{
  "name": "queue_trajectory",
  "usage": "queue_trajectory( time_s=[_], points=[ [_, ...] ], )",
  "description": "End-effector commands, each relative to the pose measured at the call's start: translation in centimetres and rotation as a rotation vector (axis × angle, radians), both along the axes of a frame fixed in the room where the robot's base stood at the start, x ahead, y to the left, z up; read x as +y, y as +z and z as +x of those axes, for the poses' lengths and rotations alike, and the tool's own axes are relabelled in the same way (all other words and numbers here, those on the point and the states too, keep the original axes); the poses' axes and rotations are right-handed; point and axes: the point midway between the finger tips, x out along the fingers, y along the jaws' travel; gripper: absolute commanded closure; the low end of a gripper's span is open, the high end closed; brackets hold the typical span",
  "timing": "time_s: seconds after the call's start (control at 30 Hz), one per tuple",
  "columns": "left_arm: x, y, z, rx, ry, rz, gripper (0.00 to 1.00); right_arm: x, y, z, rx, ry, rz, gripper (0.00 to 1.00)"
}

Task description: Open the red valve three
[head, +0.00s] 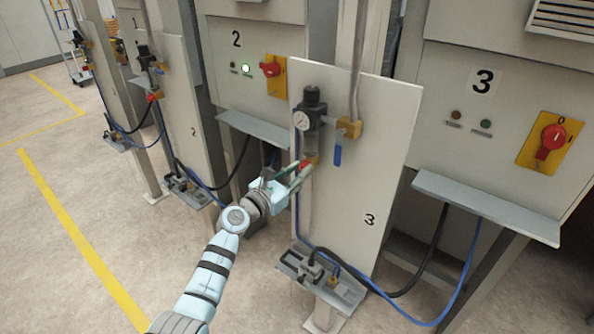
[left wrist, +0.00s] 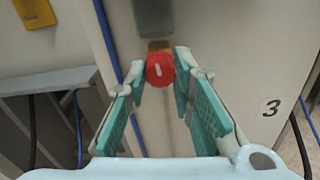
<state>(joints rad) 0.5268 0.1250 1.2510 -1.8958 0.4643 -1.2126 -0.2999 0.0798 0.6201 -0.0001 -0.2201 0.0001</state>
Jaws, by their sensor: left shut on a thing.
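The red valve (head: 304,164) of panel three is a small red knob below the gauge and filter unit. In the left wrist view it is a round red knob (left wrist: 160,69) with a pale mark on its face. My left gripper (head: 298,172) reaches it from the lower left, with its green-padded fingertips on either side of the knob and shut on it. The fingers partly hide the valve in the head view. The panel three board (head: 372,150) stands upright and carries a "3" label. My right gripper is not in view.
A pressure gauge (head: 301,120) and a blue-handled valve (head: 338,150) sit just above and right of the gripper. A metal shelf with fittings (head: 332,287) and blue and black hoses lie below. Cabinet three (head: 490,60) has a red rotary switch (head: 552,140). Open floor lies left.

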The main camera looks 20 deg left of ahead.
Motion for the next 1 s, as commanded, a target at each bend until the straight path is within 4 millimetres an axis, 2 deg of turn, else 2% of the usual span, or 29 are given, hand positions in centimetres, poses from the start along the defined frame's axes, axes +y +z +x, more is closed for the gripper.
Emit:
queue_trajectory(
  time_s=[1.0],
  points=[
    [0.0, 0.2, 0.0, 0.340, 0.001, -0.848, 1.00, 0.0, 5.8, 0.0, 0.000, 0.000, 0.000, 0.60]
  ],
)
